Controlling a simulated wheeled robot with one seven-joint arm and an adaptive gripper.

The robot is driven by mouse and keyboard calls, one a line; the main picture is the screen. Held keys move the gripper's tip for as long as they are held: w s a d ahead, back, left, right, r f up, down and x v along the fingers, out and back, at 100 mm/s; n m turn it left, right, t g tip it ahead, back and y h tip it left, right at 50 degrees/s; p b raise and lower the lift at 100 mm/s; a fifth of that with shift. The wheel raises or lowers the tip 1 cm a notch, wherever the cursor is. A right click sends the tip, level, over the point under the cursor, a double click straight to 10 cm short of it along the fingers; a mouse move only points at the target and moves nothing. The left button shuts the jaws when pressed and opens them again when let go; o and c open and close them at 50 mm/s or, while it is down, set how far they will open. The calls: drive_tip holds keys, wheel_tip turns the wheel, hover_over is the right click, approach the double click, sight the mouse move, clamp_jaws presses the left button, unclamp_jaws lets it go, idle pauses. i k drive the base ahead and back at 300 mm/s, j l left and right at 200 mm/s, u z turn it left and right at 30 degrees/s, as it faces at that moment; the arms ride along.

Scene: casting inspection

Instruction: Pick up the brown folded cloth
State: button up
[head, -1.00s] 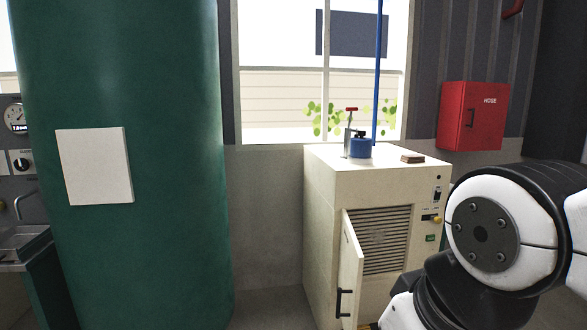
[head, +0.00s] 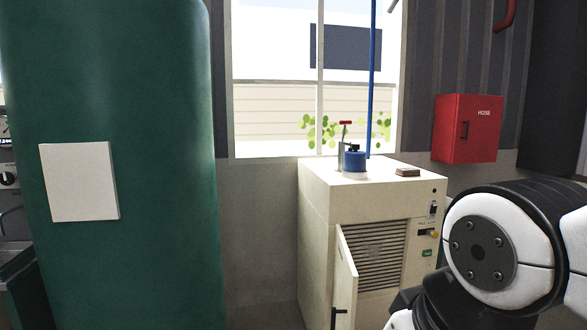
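My arm shows at the lower right, in front of the cabinet's right side. My gripper is outside the view.
On the cabinet top stand a blue container (head: 355,163) and a red-handled clamp or valve (head: 345,125). The cabinet's front door (head: 344,285) hangs open. A green column (head: 110,250) fills the left. A red hose box (head: 466,128) hangs on the back wall.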

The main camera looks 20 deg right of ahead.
sight(407, 171)
drive_tip(key=i+l+z, duration=0.35)
drive_tip(key=i+l, duration=1.3)
